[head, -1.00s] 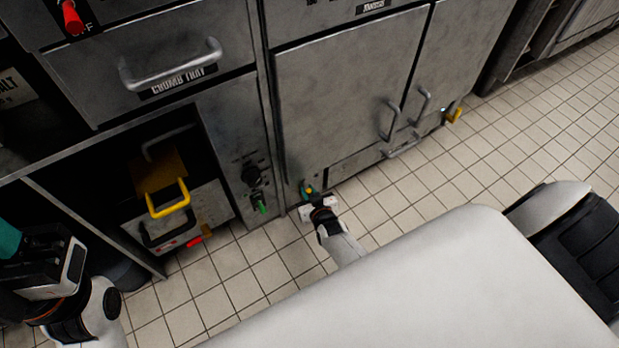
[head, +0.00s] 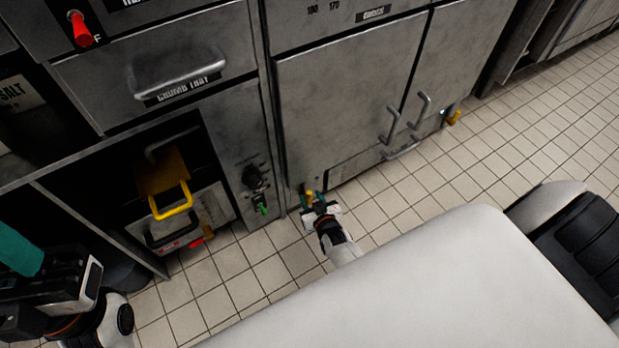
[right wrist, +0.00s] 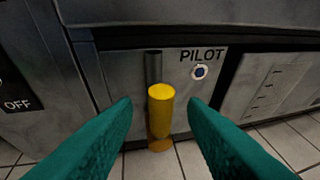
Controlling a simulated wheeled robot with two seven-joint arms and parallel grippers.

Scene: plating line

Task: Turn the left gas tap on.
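The left gas tap (head: 310,193) is a small yellow handle low at the oven's left front corner. In the right wrist view it is an upright yellow cylinder (right wrist: 160,112) below a dark pipe, left of the PILOT label. My right gripper (head: 311,200) is at this tap. Its teal fingers (right wrist: 160,118) are open, one on each side of the yellow handle, with visible gaps. A second yellow tap (head: 454,117) is at the oven's right end. My left gripper (head: 40,275) is at the left edge, away from the taps; its opening is not clear.
The oven doors (head: 350,90) are shut above the tap. A panel with a black knob (head: 253,178) and green switch (head: 261,204) is to the left. An open bay holds a yellow handle (head: 172,205). Tiled floor (head: 400,195) is clear in front of the oven.

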